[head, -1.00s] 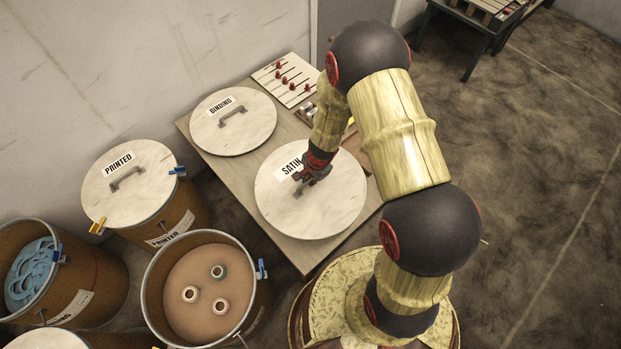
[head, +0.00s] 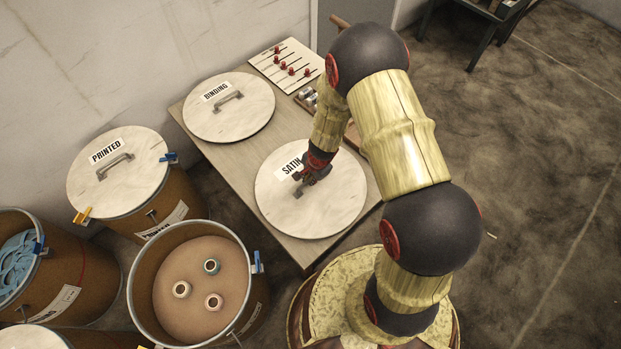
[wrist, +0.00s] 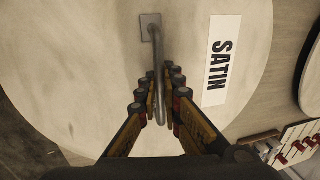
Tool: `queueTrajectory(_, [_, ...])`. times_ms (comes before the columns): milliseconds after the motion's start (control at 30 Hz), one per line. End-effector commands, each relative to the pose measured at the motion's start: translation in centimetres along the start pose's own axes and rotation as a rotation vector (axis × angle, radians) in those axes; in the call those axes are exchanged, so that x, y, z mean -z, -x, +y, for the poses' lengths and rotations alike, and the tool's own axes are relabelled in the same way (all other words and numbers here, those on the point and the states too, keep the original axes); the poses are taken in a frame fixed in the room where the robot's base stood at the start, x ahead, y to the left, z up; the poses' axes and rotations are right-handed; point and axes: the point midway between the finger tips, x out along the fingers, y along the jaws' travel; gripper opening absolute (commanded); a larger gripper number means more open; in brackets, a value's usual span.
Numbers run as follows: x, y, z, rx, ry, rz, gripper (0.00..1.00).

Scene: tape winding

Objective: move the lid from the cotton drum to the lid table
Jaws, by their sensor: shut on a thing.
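My gripper (head: 299,186) is shut on the grey handle (wrist: 156,50) of a round white lid marked SATIN (head: 328,214). In the wrist view the fingers (wrist: 158,92) stand on both sides of the handle, and the lid (wrist: 80,70) fills most of the picture. The lid is over the front of the wooden lid table (head: 232,163); I cannot tell whether it touches the top. No COTTON label can be read in any view. An open brown drum (head: 140,290) holding three small rolls stands left of the table.
A BINDING lid (head: 250,118) lies on the table's back left, near a white pegboard (head: 283,60) with red pegs. A drum with a PRINTED lid (head: 125,190) and an open drum of blue cloth (head: 75,275) stand left. Bare floor (head: 530,200) is on the right.

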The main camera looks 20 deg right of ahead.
Motion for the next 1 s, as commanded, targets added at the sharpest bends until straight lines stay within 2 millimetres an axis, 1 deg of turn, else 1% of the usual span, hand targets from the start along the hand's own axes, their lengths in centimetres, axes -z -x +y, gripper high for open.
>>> queueTrajectory(167, [0.06,0.15,-0.16,0.002,0.0,0.001,0.0])
queueTrajectory(200, [0.06,0.14,-0.15,0.002,0.0,0.001,0.08])
queueTrajectory(567, [0.02,0.08,-0.06,0.001,0.0,0.0,0.28])
queueTrajectory(867, [-0.04,0.05,0.08,-0.002,0.0,-0.001,0.28])
queueTrajectory(1000, [-0.01,0.77,0.02,-0.001,0.0,-0.001,0.28])
